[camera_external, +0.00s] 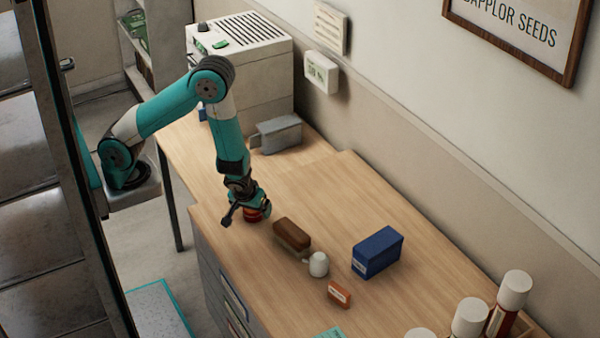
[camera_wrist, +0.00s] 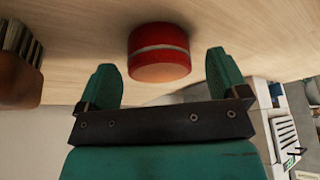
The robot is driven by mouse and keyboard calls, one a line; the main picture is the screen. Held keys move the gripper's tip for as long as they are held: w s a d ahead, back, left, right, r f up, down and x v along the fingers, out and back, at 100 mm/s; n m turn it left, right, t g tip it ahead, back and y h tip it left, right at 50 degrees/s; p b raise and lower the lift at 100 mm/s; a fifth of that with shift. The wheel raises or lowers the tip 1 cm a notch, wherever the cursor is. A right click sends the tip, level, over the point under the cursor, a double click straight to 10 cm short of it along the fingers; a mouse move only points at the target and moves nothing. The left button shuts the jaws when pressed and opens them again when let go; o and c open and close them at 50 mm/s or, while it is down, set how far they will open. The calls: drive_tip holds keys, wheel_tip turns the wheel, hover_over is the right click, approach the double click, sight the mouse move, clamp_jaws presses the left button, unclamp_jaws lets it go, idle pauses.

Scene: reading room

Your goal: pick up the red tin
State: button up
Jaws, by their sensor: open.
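The red tin (camera_wrist: 158,52) is a short red cylinder with a pale band around it, standing on the wooden table. In the wrist view it lies just beyond and between the fingertips of my gripper (camera_wrist: 165,66). The fingers are apart and nothing is between them. In the external view the red tin (camera_external: 252,214) shows partly at the table's near left edge, with my gripper (camera_external: 246,208) right over it and hiding much of it. I cannot tell whether a finger touches the tin.
A brown brush (camera_external: 292,233) lies right of the tin. Beyond it are a white rounded item (camera_external: 318,264), a small orange box (camera_external: 339,294) and a blue box (camera_external: 377,252). A grey holder (camera_external: 277,133) stands behind. White-capped bottles (camera_external: 468,318) stand at lower right.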

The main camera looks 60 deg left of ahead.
drive_tip(key=shift+w+a+f, duration=0.15)
drive_tip(key=shift+w+f, duration=0.05)
drive_tip(key=shift+f, duration=0.45)
drive_tip(key=c, duration=1)
drive_tip(key=shift+r, duration=0.1)
